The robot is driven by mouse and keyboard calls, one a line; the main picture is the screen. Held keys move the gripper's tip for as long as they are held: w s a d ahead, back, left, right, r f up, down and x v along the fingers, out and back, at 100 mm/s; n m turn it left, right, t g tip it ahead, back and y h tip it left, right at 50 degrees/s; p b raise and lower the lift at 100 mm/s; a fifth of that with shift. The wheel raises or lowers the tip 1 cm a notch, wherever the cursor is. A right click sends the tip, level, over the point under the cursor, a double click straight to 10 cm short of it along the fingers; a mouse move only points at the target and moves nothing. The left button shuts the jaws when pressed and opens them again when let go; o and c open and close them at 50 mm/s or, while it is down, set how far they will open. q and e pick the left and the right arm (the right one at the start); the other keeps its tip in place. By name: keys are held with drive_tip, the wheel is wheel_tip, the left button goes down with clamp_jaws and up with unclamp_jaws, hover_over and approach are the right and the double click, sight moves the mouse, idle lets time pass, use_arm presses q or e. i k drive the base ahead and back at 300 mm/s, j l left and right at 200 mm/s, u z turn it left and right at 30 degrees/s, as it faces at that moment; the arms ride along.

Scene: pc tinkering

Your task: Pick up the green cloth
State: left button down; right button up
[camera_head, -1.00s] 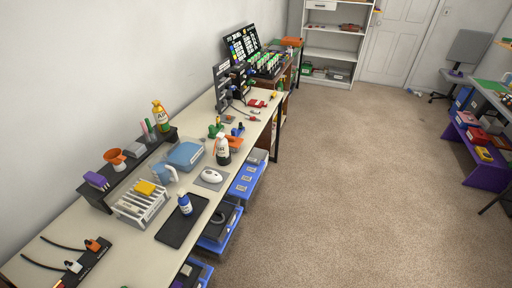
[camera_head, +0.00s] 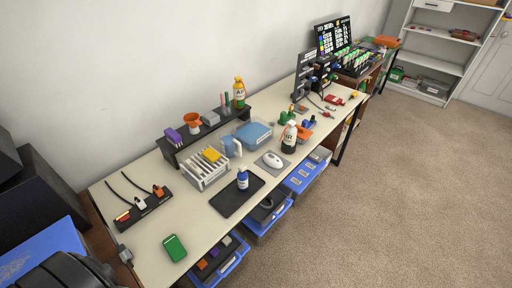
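A small green rectangular item (camera_head: 174,247) lies flat near the front left end of the long workbench (camera_head: 215,233). It looks like a folded green cloth, but it is too small to be sure of the material. Nothing covers it. A power strip (camera_head: 143,208) with plugs lies behind and to its left. Neither of my grippers shows in the head view.
A black mat (camera_head: 228,203) with a blue bottle (camera_head: 242,178) and a white rack (camera_head: 207,172) lie right of the green item. Blue drawers (camera_head: 232,262) stick out below the bench. Dark boxes stand at the left. Open carpet (camera_head: 400,200) is at the right.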

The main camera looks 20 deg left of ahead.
sight(175, 250)
drive_tip(key=k+u, duration=0.15)
drive_tip(key=u, duration=0.25)
drive_tip(key=k+j+u, duration=0.1)
drive_tip(key=u, duration=0.3)
drive_tip(key=k+j+u, duration=0.1)
drive_tip(key=u, duration=0.3)
drive_tip(key=i+j+u, duration=0.15)
drive_tip(key=i, duration=0.3)
